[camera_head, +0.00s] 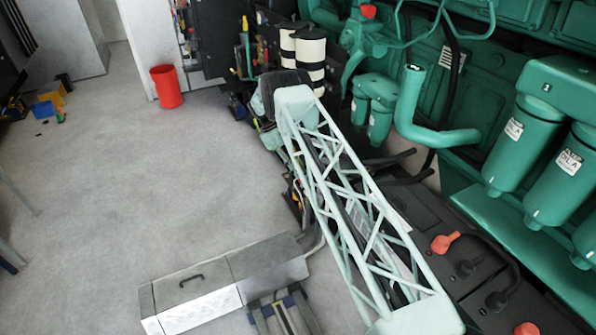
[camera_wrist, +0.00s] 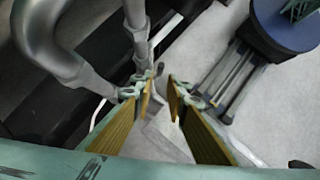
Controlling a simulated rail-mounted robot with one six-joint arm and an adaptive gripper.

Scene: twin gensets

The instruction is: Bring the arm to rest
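My gripper (camera_wrist: 163,88) shows in the wrist view with its two yellow-brown finger pads apart. A pale grey surface shows between the pads, and I see nothing held. In the head view my pale green lattice arm runs from the lower right up to the middle. I cannot make out the gripper's fingers there.
The green engine (camera_head: 480,80) with filter canisters (camera_head: 522,140) stands close on the right. A grey metal box (camera_head: 220,288) lies on the floor. A red bin (camera_head: 166,86) stands at the back. Open floor (camera_head: 110,180) lies left. A grey pipe (camera_wrist: 50,45) passes near the gripper.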

